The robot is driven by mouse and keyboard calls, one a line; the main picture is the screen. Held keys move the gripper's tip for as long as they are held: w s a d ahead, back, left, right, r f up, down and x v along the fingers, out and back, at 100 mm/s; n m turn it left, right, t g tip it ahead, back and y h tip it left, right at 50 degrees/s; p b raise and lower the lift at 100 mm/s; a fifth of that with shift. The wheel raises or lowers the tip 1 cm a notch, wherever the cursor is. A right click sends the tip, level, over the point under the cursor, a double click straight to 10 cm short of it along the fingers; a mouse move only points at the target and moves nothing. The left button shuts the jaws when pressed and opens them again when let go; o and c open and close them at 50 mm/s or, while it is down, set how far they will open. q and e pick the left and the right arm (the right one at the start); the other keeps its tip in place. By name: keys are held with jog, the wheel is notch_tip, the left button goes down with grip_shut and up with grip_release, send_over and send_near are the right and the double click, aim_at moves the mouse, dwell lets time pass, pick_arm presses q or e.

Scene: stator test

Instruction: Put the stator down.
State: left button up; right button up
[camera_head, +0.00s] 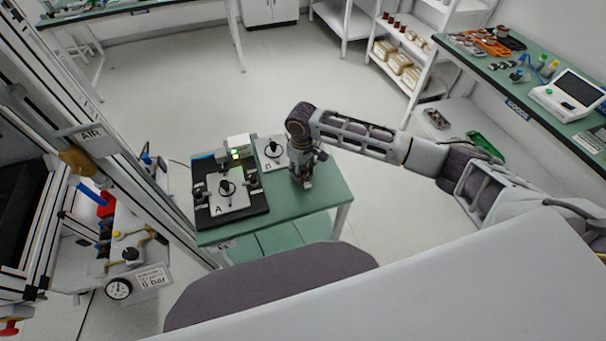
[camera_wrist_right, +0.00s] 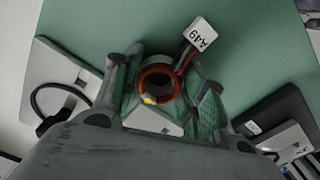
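My right gripper (camera_head: 303,176) hangs over the right part of the green bench and points down. In the right wrist view its two fingers (camera_wrist_right: 166,88) are closed around the stator (camera_wrist_right: 159,80), a small ring with orange-copper windings and a dark bore. In the head view the stator is mostly hidden by the gripper. Whether its underside touches the bench cannot be told. My left gripper is not in view.
The green bench (camera_head: 322,205) is bare around the gripper. A black test fixture (camera_head: 262,207) with a white plate marked A (camera_head: 228,190) stands at its left. Another white plate (camera_head: 270,152) with a black post is just left of the gripper.

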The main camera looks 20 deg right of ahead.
jog(key=c, duration=0.4)
jog(key=shift+r, duration=0.15)
jog(key=shift+c, duration=0.2)
notch_tip(320, 180, up, 10)
dwell(0.4)
dwell(0.3)
